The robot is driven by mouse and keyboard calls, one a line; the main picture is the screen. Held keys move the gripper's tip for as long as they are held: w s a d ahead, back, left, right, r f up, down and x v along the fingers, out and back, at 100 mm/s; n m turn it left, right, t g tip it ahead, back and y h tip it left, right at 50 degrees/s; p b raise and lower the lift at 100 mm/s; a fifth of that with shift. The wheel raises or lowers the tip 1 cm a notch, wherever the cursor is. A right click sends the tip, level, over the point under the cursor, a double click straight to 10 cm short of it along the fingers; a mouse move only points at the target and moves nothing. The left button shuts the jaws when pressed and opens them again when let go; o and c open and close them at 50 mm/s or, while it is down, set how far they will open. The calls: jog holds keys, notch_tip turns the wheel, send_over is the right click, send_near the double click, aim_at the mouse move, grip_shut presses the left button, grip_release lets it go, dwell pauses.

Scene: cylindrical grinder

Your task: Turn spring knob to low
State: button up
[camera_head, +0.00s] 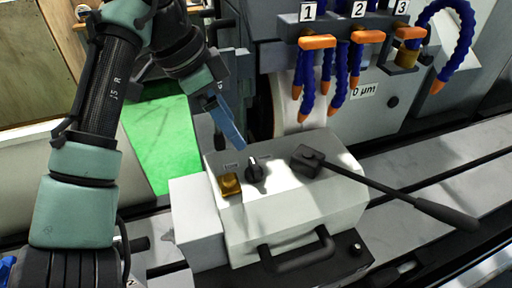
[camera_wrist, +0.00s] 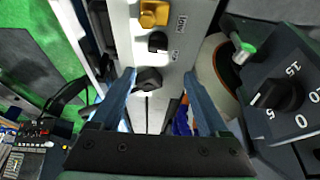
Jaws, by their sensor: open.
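The spring knob is a small black rotary knob (camera_head: 254,168) on top of a white box (camera_head: 300,215), beside a yellow button (camera_head: 229,184). In the wrist view the black knob (camera_wrist: 158,41) shows beyond my fingertips, with small printed labels at its right. My gripper (camera_head: 233,136) has blue fingers and is above and behind the knob in the head view, apart from it. The fingers are spread, with nothing between them.
A black lever (camera_head: 400,190) on a block (camera_head: 308,158) extends right from the box top. A black handle (camera_head: 297,251) is on the box front. Numbered blue coolant hoses (camera_head: 342,85) hang behind. A large numbered dial (camera_wrist: 283,95) stands at right in the wrist view.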

aim_at(256, 163)
jog(key=x, duration=1.1)
jog(key=shift+s+d+p, duration=0.15)
jog(key=shift+s+p, duration=0.1)
jog(key=shift+p, duration=0.1)
jog(key=shift+w+d+f, duration=0.15)
jog(key=shift+f, duration=0.35)
grip_shut()
